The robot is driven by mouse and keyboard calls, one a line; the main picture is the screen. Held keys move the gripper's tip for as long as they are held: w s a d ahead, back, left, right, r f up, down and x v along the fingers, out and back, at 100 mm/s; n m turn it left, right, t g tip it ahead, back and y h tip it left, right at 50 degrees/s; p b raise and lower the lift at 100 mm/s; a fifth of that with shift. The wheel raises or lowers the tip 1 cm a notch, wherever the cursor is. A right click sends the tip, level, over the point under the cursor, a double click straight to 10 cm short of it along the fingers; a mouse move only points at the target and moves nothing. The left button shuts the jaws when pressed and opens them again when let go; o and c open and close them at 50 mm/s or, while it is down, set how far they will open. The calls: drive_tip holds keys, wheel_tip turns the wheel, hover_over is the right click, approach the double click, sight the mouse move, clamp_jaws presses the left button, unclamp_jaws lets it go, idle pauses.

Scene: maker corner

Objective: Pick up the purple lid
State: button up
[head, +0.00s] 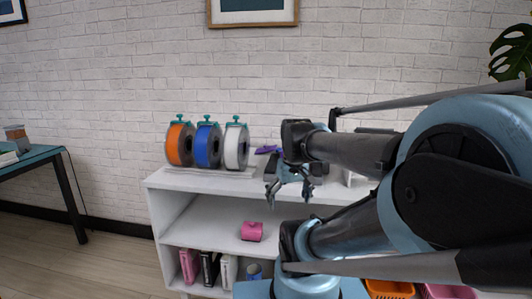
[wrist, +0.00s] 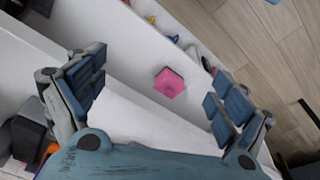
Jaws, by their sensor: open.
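A small purple thing (head: 267,149), which may be the purple lid, lies on the white shelf unit's top, right of the spools. My arm and gripper partly hide that area, so its full shape cannot be told. My gripper (head: 290,192) hangs with its fingers downward in front of the shelf top's edge, to the right of and lower in the picture than the purple thing. In the wrist view my gripper (wrist: 155,98) has its fingers wide apart with nothing held between them. I cannot make out the lid clearly in the wrist view.
Orange, blue and white spools (head: 207,145) stand on the shelf unit (head: 205,181). A pink box (head: 252,231) sits on its middle shelf and shows in the wrist view (wrist: 169,82). A table (head: 35,158) stands left; floor between is clear.

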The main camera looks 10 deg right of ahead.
drive_tip(key=w+r+n, duration=0.3)
drive_tip(key=w+r, duration=0.8)
drive_tip(key=w, duration=0.1)
drive_tip(key=w+r+n, duration=0.2)
drive_tip(key=w+r, duration=0.1)
drive_tip(key=w, duration=0.4)
drive_tip(key=w+r+n, duration=0.2)
drive_tip(key=w+r, duration=0.1)
drive_tip(key=w, duration=0.4)
drive_tip(key=n+g+y, duration=0.2)
drive_tip(key=n, duration=0.4)
hover_over(269, 148)
drive_tip(key=f, duration=1.1)
drive_tip(key=shift+s+f, duration=0.15)
drive_tip(key=shift+s, duration=0.15)
drive_tip(key=f, duration=0.1)
drive_tip(key=a+f, duration=0.1)
drive_tip(key=f, duration=0.2)
drive_tip(key=shift+w+a, duration=0.3)
drive_tip(key=shift+f, duration=0.5)
drive_tip(key=shift+c, duration=0.3)
